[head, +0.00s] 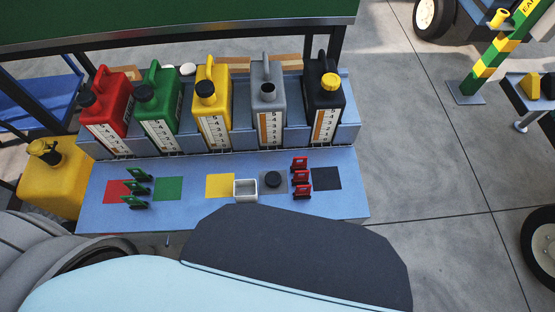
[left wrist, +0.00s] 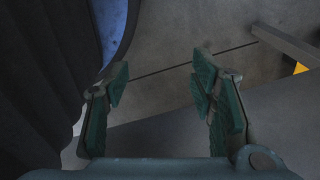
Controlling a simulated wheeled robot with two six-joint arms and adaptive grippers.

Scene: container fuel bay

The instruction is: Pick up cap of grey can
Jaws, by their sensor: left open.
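The grey can (head: 268,108) stands on the raised shelf between the yellow and black cans. Its spout is open, with a dark hole and no cap on it. A round black cap (head: 272,180) lies on the grey square (head: 266,188) on the blue bench below. My left gripper (left wrist: 163,88) is open and empty in the left wrist view, above bare floor, with no can or cap between its fingers. Neither gripper shows in the head view. My own large blue and dark body parts cover the bottom of that view.
Red (head: 108,105), green (head: 157,107), yellow (head: 212,108) and black (head: 325,110) capped cans share the shelf. On the blue bench (head: 120,215) are a white box (head: 245,191), green clips (head: 138,188) and red clips (head: 301,178). A yellow container (head: 52,190) stands left.

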